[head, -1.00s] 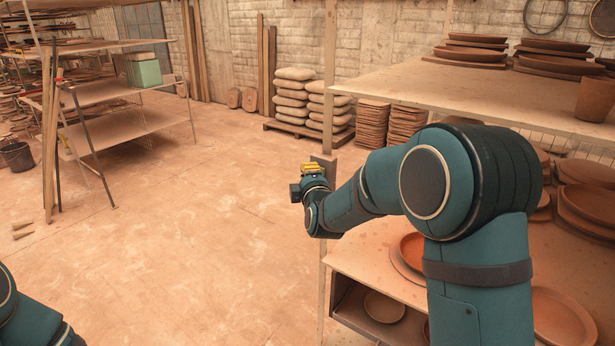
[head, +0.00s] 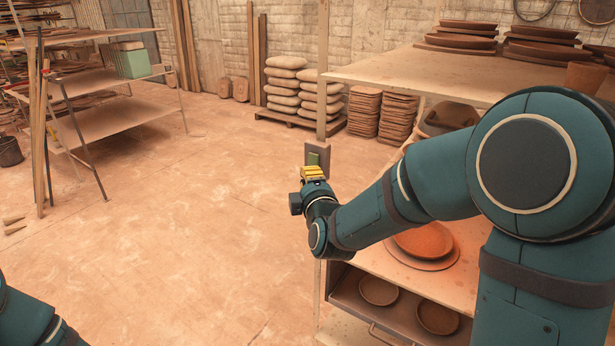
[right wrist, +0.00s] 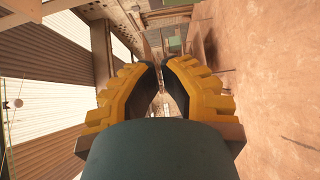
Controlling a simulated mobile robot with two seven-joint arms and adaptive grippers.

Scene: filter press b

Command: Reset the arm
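My right gripper (head: 313,171), with ribbed yellow fingers, is raised at the end of my extended right arm. It is in front of a shelf post. In the right wrist view its fingers (right wrist: 158,68) converge with only a narrow gap at the dark pads, and nothing shows between them. My left gripper is out of view; only part of my left arm shows at the lower left corner. No separate arm-like object is clearly visible.
A rack (head: 443,256) with clay plates stands right, below a wide shelf board (head: 450,75). Stacked sacks (head: 285,87) stand at the back wall. A shelving unit (head: 110,121) and leaning poles are on the left. The floor (head: 170,230) between is clear.

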